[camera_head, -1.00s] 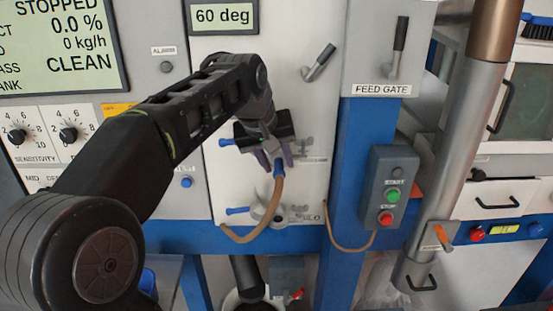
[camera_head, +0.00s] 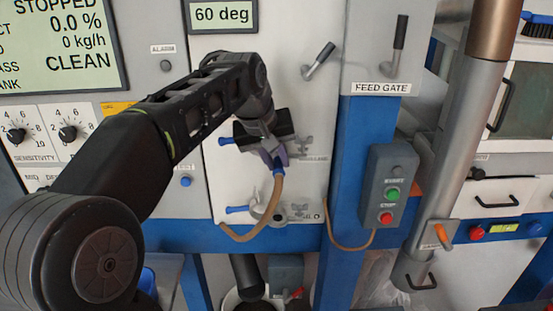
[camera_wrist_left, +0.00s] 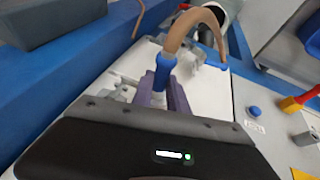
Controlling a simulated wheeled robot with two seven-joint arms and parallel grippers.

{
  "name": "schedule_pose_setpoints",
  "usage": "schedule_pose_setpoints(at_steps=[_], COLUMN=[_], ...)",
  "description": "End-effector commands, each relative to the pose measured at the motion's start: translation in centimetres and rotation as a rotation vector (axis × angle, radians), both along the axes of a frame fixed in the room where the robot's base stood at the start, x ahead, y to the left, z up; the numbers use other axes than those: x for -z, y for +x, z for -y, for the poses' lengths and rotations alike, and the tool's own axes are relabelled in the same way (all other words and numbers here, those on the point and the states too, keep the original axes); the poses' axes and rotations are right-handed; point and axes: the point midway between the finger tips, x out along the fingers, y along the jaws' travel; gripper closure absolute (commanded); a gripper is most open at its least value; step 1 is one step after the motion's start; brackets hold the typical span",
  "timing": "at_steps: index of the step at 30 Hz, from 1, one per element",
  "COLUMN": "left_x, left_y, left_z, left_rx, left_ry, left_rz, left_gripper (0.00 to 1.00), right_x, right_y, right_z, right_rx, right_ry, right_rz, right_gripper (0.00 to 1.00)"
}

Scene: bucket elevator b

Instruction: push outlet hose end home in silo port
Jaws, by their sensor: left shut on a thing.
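The outlet hose is brown and has a blue cuffed end (camera_wrist_left: 165,70). My left gripper (camera_head: 274,160) is shut on this blue end, in front of the white panel. In the left wrist view its purple fingers (camera_wrist_left: 161,94) stand on either side of the cuff. The hose (camera_head: 277,190) hangs from the gripper and curves down to the lower left. A grey port fitting (camera_head: 267,212) with a blue handle sits below the gripper, near a partly hidden label ending in "LO". Another grey clamp fitting (camera_wrist_left: 125,89) is beside the fingers. I cannot tell whether the hose end touches a port. My right gripper is out of view.
A blue post (camera_head: 349,160) stands to the right, carrying a grey start/stop box (camera_head: 388,188). A slanted metal pipe (camera_head: 461,160) is farther right. A lever handle (camera_head: 320,60) sticks out of the panel above the gripper. A dark pipe (camera_head: 246,277) hangs below the panel.

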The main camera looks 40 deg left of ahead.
Motion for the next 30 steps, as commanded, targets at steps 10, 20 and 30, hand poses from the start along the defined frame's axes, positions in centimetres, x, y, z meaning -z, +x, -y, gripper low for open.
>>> schedule_pose_setpoints(at_steps=[10,20,30], left_x=[-0.06,-0.04,-0.07], left_y=[-0.40,-0.82,-0.89], left_z=[0.38,0.65,0.70], left_rx=[0.000,0.000,0.000], left_ry=[0.002,0.002,0.002], left_rz=[0.003,0.001,0.001], left_gripper=[1.00,1.00,1.00], right_x=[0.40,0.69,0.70], right_y=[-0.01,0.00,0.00], right_z=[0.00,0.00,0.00], right_rx=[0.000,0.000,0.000], right_ry=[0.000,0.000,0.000], right_rz=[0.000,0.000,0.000], right_gripper=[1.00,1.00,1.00])
